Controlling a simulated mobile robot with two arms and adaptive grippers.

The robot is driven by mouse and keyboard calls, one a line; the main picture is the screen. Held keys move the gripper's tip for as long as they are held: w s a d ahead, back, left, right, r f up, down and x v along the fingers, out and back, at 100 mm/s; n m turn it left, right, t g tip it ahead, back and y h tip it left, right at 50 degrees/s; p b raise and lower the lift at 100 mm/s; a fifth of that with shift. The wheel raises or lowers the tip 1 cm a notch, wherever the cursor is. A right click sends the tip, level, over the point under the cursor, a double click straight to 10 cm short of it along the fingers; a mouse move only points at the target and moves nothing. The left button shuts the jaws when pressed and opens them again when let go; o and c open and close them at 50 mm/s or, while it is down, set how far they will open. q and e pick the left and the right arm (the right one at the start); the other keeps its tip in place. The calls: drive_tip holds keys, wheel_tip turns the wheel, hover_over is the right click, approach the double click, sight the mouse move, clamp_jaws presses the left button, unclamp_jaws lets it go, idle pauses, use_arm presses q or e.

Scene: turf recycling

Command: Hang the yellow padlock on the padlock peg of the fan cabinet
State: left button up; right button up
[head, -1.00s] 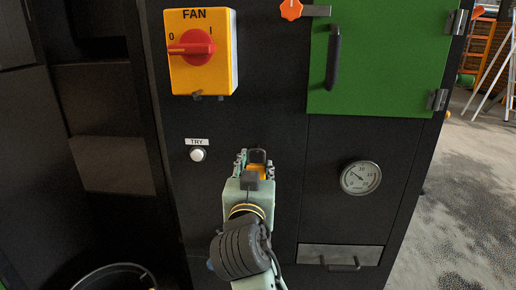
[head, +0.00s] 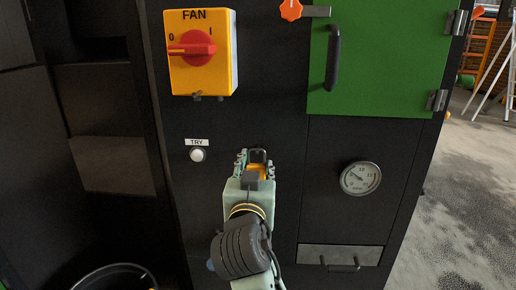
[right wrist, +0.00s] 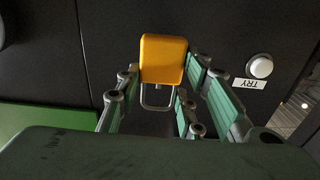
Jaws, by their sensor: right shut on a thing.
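The yellow padlock (head: 259,168) is between the fingers of my right gripper (head: 256,160), which is shut on it in front of the dark fan cabinet (head: 275,110). The right wrist view shows the padlock's yellow body (right wrist: 162,60) and its grey shackle (right wrist: 158,103), which points down in that picture, where the TRY label is upside down. The padlock is below and right of the yellow fan switch box (head: 215,75). Small dark stubs (head: 197,97) show under that box; I cannot tell whether one is the padlock peg. My left gripper is out of view.
A white TRY button (head: 198,155) is left of my right gripper. A round gauge (head: 360,178) and a green door (head: 385,70) with a dark handle (head: 333,57) are to the right. A metal drawer (head: 340,257) is low right. Open floor (head: 465,200) lies beyond the cabinet.

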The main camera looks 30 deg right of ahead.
sight(258, 122)
drive_tip(key=shift+x, duration=1.5)
idle(1.0)
drive_tip(key=shift+w+d+f, duration=0.25)
drive_tip(key=shift+w+f, duration=0.15)
idle(0.4)
drive_tip(key=shift+w+d+f+b, duration=0.1)
drive_tip(key=shift+f+b, duration=0.2)
drive_tip(key=shift+f, duration=0.05)
idle(1.0)
drive_tip(key=o, duration=1.3)
drive_tip(key=shift+r, duration=0.1)
wheel_tip(258, 122, up, 10)
drive_tip(key=shift+f, duration=0.1)
